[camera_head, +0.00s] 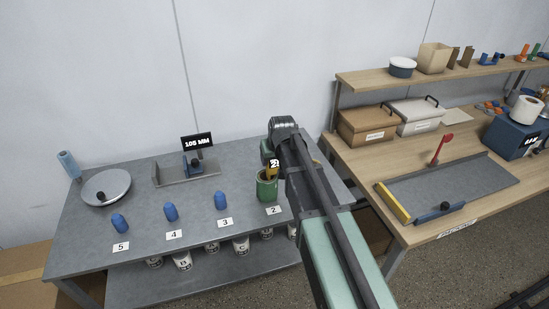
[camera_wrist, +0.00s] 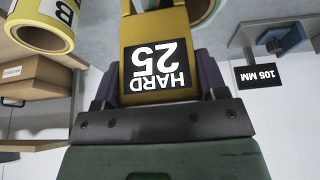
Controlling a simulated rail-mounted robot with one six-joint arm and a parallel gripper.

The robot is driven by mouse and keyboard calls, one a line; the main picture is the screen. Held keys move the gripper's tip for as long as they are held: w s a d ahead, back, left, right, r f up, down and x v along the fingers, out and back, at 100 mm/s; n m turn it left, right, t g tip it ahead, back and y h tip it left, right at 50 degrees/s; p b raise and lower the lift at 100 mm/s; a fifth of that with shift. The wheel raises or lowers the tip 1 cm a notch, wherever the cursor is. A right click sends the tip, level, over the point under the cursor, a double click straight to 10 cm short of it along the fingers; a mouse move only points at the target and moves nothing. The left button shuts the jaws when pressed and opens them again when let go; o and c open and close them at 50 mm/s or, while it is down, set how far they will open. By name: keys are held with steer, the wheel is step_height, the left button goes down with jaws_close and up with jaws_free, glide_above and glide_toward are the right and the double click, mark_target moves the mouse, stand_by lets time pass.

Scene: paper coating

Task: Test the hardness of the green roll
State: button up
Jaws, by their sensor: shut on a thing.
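The green roll (camera_head: 267,189) stands upright behind the card marked 2 on the grey table. My gripper (camera_head: 272,160) is above it, shut on a yellow hardness tester (camera_wrist: 135,45). The tester's black display reads HARD 25, upside down in the wrist view; my gripper's fingers (camera_wrist: 158,82) hold it from both sides. In the head view the tester's lower end overlaps the roll's top; I cannot tell the exact contact. Part of the green roll (camera_wrist: 205,10) shows at the wrist view's top edge.
A yellow roll (camera_wrist: 45,22) stands close by, mostly hidden by my arm in the head view.

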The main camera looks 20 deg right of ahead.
step_height(320, 180, up, 8)
steer(key=p, duration=0.8)
steer(key=shift+a, duration=0.1)
stand_by(0.4)
